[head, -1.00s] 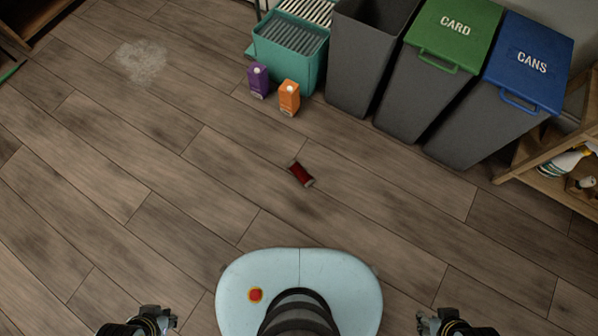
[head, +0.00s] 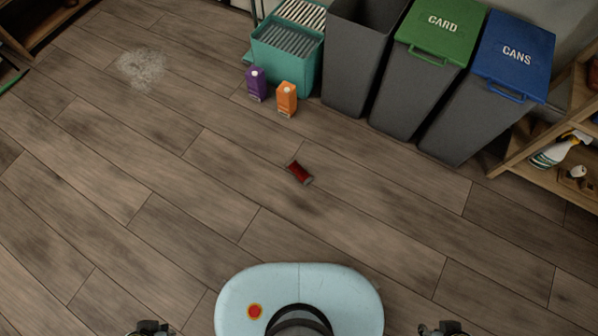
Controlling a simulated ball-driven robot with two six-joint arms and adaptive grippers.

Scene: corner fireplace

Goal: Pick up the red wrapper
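My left gripper (head: 150,328) shows only in part at the bottom edge, left of my base. My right gripper (head: 441,328) shows only in part at the bottom edge, right of my base. Both are well short of the wrapper. The fingers are too small and cut off to tell whether they are open or shut.
A purple carton (head: 256,84) and an orange carton (head: 287,99) stand before a teal crate (head: 287,66). An open grey bin (head: 352,75), a green-lidded CARD bin (head: 443,30) and a blue-lidded CANS bin (head: 515,57) stand behind. A wooden shelf (head: 545,180) is at right. Floor around the wrapper is clear.

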